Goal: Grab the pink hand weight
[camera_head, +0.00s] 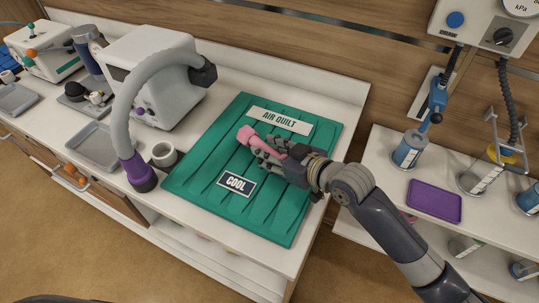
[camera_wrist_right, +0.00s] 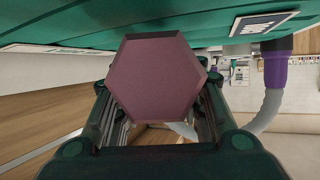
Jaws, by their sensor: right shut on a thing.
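The pink hand weight (camera_head: 263,141) is at the green air quilt (camera_head: 213,163), near its middle. In the head view its far hexagonal end sticks out past my right gripper (camera_head: 270,156), which is shut on it. In the right wrist view one hexagonal end of the weight (camera_wrist_right: 157,77) fills the middle, between the two fingers of my right gripper (camera_wrist_right: 155,120). The fingers' grip on the handle is hidden behind that end. I cannot tell whether the weight touches the quilt. My left gripper is not in view.
A grey hose with a purple end (camera_head: 138,176) and a cup (camera_head: 164,154) stand left of the quilt. A white machine (camera_head: 155,75) is behind them. A purple tray (camera_head: 434,200) and several canisters are on the right shelf. The quilt's front part is clear.

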